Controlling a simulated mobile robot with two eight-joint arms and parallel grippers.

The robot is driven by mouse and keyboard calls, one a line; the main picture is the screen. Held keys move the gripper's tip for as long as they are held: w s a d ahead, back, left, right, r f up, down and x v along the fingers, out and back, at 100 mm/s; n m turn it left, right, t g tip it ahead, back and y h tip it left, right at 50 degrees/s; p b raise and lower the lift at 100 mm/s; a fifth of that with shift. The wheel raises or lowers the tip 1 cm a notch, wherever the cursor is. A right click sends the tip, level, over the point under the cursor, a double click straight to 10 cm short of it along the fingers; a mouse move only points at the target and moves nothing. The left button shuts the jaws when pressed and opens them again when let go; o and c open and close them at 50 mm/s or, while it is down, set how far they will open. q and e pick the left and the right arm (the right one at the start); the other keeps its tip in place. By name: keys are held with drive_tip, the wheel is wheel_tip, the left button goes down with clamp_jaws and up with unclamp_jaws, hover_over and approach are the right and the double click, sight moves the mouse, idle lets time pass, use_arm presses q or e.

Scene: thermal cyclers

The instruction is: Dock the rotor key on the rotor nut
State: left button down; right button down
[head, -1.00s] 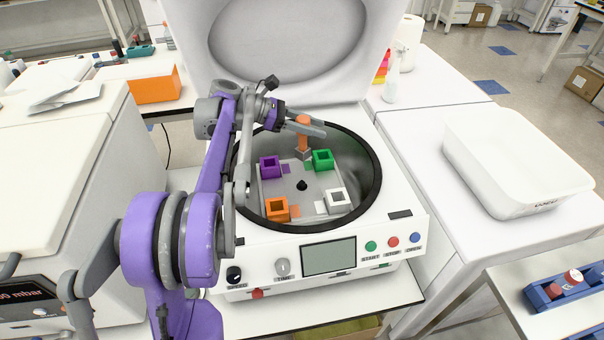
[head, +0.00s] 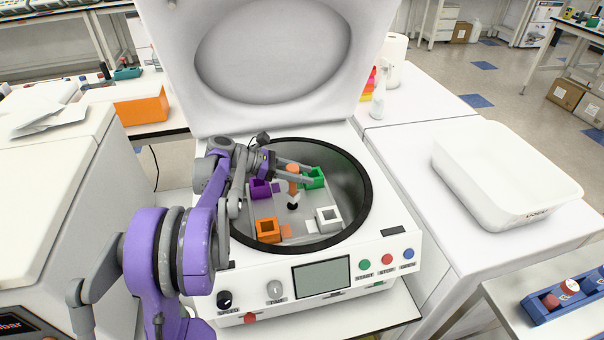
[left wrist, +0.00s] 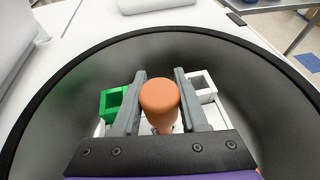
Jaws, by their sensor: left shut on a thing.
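The rotor key (head: 293,188) has an orange handle and stands roughly upright in my left gripper (head: 300,174). The gripper is shut on its handle; the left wrist view shows the orange handle (left wrist: 160,102) between the two grey fingers. The black rotor nut (head: 292,206) is at the middle of the rotor, inside the open centrifuge bowl. The key's lower end appears at or just above the nut in the head view; I cannot tell whether they touch. In the left wrist view the handle and gripper hide the nut. My right gripper is not in view.
Purple (head: 259,189), green (head: 314,178), orange (head: 268,230) and white (head: 328,218) square buckets surround the nut. The bowl's black rim (head: 366,200) encircles them. The raised lid (head: 290,60) stands behind. A white tub (head: 500,215) sits on the right bench.

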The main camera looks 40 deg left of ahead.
use_arm(q)
drive_tip(key=shift+f+b, duration=0.4)
drive_tip(key=shift+f, duration=0.15)
drive_tip(key=shift+c, duration=2.2)
unclamp_jaws()
drive_tip(key=shift+r, duration=0.1)
drive_tip(key=v, duration=1.2)
drive_tip(key=shift+r+p, duration=0.45)
drive_tip(key=shift+r, duration=0.05)
